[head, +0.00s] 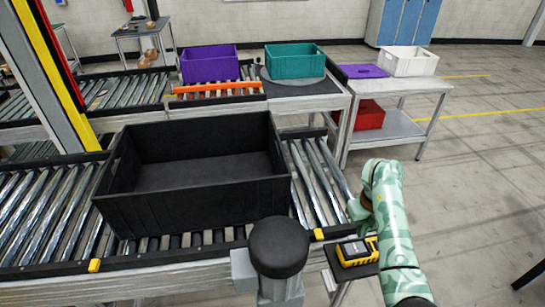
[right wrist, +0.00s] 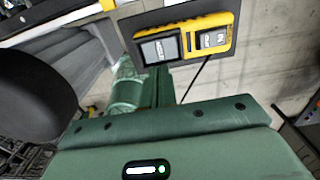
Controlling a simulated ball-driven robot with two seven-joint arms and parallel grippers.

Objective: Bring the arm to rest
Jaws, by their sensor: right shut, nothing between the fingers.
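My right arm (head: 391,235), patterned in pale and dark green, comes up from the bottom right in the head view. It bends at the top, and my right gripper (head: 358,212) hangs down on its left side, beside the right end of the near conveyor. The gripper is shut and empty; its fingertips are small and partly hidden by the arm. The right wrist view shows the green gripper housing (right wrist: 180,145) with a small lit indicator, but no clear fingers. My left gripper is in neither view.
A large empty black crate (head: 150,213) sits on the near roller conveyor (head: 35,220). Purple (head: 210,66) and teal (head: 295,57) bins stand behind. Floor at right is largely clear.

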